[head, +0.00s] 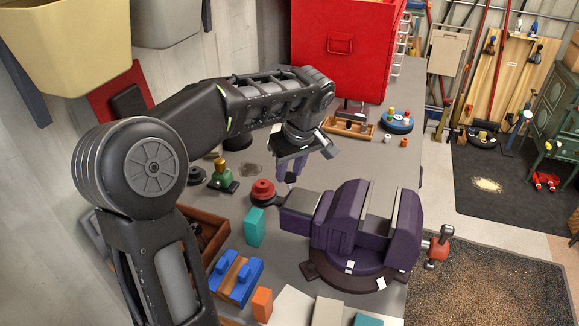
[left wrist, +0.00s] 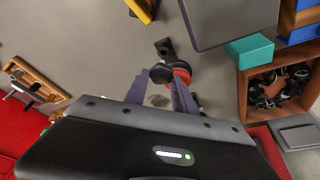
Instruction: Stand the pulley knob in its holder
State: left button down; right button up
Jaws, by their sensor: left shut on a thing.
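My left gripper (head: 287,172) is above the bench, fingers pointing down, shut on a small dark piece (head: 291,178) that I take for the pulley knob. In the left wrist view a dark piece (left wrist: 160,73) shows between the purple fingers (left wrist: 162,84); its outline is partly hidden. A stepped red round piece on a dark base (head: 262,191) stands on the bench just left of the fingers. It also shows in the left wrist view (left wrist: 184,76), partly behind a finger. I cannot tell whether it is the holder. My right gripper is not in view.
A purple vise (head: 345,220) stands close on the right. A green knob piece (head: 221,177) is to the left; a teal block (head: 255,227) and a wooden box (head: 208,219) are nearer. A wooden rack (head: 371,132) and red cabinet (head: 335,80) stand behind.

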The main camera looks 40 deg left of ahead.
pick_arm(q)
jog(key=shift+f+b, duration=0.5)
jog(key=shift+f, duration=0.7)
jog(key=shift+b, duration=0.55)
dwell(1.0)
jog(key=shift+f+b, duration=0.85)
jog(key=shift+b, duration=0.05)
dwell(0.5)
jog(key=c, duration=0.9)
grip_release()
jog(key=shift+c, duration=0.2)
jog(key=shift+r, duration=0.1)
notch_tip(320, 180, up, 7)
jog(key=p, duration=0.4)
jog(key=shift+p, duration=0.4)
